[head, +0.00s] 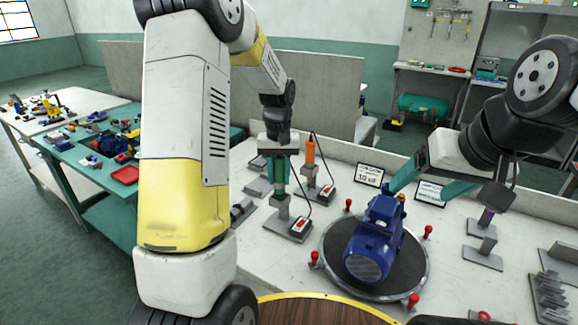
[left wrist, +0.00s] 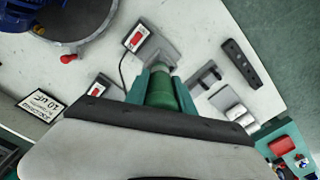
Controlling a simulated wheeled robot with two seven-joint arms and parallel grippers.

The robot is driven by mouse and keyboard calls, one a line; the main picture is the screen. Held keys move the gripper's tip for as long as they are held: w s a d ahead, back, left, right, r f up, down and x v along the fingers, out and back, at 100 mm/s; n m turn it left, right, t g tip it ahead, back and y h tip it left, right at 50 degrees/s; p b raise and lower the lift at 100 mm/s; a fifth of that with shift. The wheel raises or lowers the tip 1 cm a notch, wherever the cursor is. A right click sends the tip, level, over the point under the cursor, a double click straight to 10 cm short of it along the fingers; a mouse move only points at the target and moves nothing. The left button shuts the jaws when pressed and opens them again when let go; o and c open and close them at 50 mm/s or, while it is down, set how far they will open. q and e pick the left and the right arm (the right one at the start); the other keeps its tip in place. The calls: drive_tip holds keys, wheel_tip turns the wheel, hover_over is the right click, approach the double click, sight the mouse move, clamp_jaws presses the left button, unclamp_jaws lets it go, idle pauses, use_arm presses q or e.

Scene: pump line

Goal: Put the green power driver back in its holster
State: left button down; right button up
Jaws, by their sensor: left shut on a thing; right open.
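The green power driver (left wrist: 162,92) is between the teal fingers of my left gripper (head: 279,180), which is shut on it. It is upright in the head view, directly over a grey holster stand (head: 284,208). Its lower end is at the top of the stand; I cannot tell whether it is inside the holster or just above it. In the left wrist view the holster stand (left wrist: 156,52) shows beyond the driver. My right gripper (head: 418,194) is open, its teal fingers near the top of a blue pump (head: 372,240).
An orange driver (head: 310,151) stands in a neighbouring holster, close right of my left gripper. Grey boxes with red switches (head: 300,226) sit by the stands, with black cables. The pump is on a round turntable (head: 416,270) with red knobs. Signs (head: 369,175) stand behind it.

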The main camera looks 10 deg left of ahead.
sight(279, 184)
use_arm(q)
drive_tip(key=shift+f, duration=1.6)
drive_tip(key=c, duration=1)
unclamp_jaws()
drive_tip(key=shift+r, duration=3)
drive_tip(key=shift+r, duration=3.9)
